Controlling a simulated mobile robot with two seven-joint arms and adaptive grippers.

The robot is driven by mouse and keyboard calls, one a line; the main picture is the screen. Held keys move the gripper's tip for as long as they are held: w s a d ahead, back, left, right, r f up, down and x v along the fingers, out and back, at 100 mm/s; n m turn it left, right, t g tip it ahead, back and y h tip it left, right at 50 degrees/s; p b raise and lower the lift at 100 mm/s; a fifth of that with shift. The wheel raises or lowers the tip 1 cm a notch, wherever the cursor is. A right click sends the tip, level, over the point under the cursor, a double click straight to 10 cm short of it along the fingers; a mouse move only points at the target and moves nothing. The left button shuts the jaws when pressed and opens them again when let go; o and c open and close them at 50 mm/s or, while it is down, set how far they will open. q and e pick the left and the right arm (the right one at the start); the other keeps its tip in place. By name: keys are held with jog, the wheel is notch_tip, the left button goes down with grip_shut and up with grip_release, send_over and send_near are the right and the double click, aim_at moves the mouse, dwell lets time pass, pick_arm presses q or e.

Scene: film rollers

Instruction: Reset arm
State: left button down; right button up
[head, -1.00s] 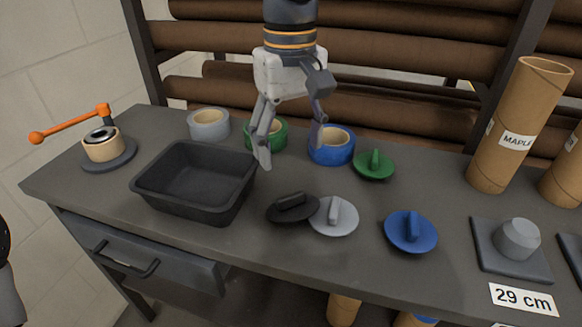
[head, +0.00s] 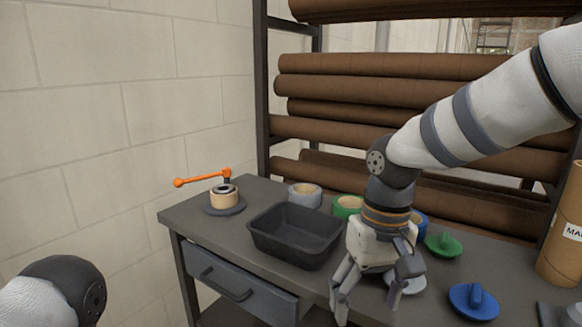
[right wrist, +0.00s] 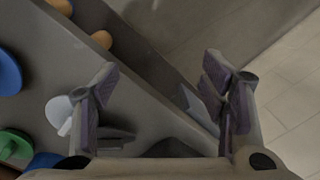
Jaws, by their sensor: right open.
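My right gripper (head: 368,300) is open and empty, pointing down by the front edge of the workbench (head: 235,262). In the right wrist view its fingers (right wrist: 160,72) stand wide apart with nothing between them. In the head view it covers part of the grey lid (head: 410,285); the black lid cannot be made out there. My left arm shows only as a link at the lower left; its gripper is out of the picture.
A black bin (head: 296,236) stands left of my right gripper. An orange-handled roller (head: 222,197) is at the bench's left end. Tape rolls (head: 304,195) stand behind. A green lid (head: 444,244), a blue lid (head: 474,301) and a cardboard tube (head: 562,240) are on the right.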

jog(key=s+d+f+m+g+y, duration=0.1)
jog(key=s+f, duration=0.3)
jog(key=f, duration=0.6)
jog(key=s+d+f+g, duration=0.1)
jog(key=s+f, duration=0.4)
jog(key=f, duration=0.5)
jog(key=s+d+f, duration=0.3)
jog(key=s, duration=0.5)
jog(key=s+d+f+m+h, duration=0.1)
jog(key=s+d+f, duration=0.1)
jog(key=s, duration=0.7)
jog(key=s+d+f, duration=0.3)
jog(key=s+d, duration=0.1)
jog(key=s, duration=0.4)
jog(key=shift+s+f+m+h, duration=0.2)
jog(key=shift+f+m+h, duration=0.1)
